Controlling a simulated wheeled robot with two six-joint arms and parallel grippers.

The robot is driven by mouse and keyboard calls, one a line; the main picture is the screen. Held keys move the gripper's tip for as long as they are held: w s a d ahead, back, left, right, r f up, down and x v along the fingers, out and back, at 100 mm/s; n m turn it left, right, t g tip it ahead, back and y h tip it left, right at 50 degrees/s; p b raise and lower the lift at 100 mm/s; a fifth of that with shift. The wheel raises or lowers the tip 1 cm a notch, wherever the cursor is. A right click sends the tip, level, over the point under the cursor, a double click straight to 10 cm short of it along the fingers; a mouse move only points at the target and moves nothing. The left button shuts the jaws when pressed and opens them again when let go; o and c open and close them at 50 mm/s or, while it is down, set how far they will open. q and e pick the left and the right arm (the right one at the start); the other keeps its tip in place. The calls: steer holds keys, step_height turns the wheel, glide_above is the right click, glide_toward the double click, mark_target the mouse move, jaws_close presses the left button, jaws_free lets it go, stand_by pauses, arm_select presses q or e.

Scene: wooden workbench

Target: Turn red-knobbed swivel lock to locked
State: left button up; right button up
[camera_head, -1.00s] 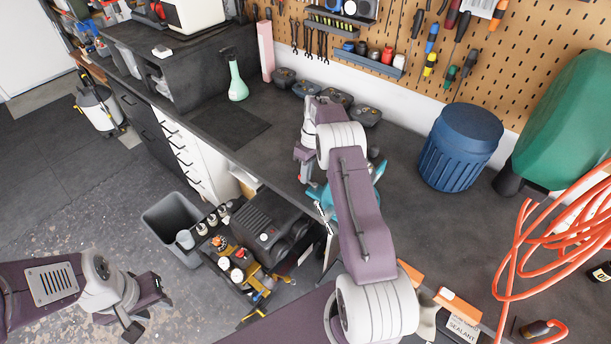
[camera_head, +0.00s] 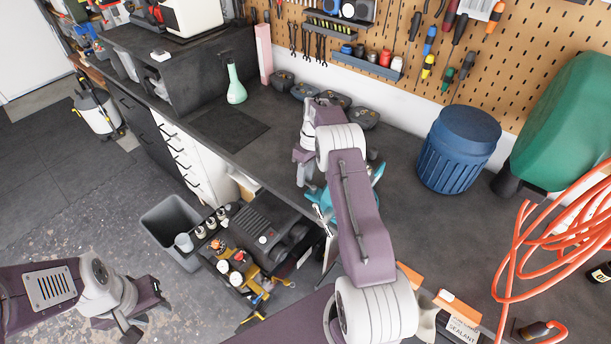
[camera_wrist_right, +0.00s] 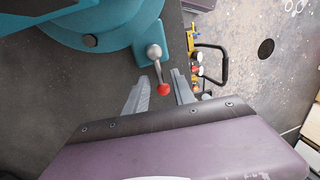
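The swivel lock is a short grey metal lever (camera_wrist_right: 154,55) with a red knob (camera_wrist_right: 164,89) on the teal vise (camera_wrist_right: 100,25) in the right wrist view. The lever points down toward my right gripper (camera_wrist_right: 160,91). Its two grey fingers stand apart, with the red knob between their tips and visible gaps on both sides. In the head view the teal vise (camera_head: 379,172) is on the bench and mostly hidden behind my right arm; the knob cannot be made out there. My left gripper (camera_head: 146,313) hangs over the floor at lower left, away from the vise; its finger opening is unclear.
A blue ribbed bin (camera_head: 458,150), a green tank (camera_head: 565,120) and an orange hose (camera_head: 550,250) stand right of the vise. A tool cart (camera_head: 265,232) stands below the bench edge. A dark mat (camera_head: 229,127) lies on the bench to the left.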

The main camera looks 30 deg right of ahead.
steer(key=shift+d+r, duration=0.1)
steer(key=shift+r, duration=0.15)
step_height(320, 180, up, 8)
steer(key=d, duration=0.1)
steer(key=shift+w+d+r, duration=0.2)
steer(key=shift+w+d, duration=0.05)
steer(key=shift+w, duration=0.1)
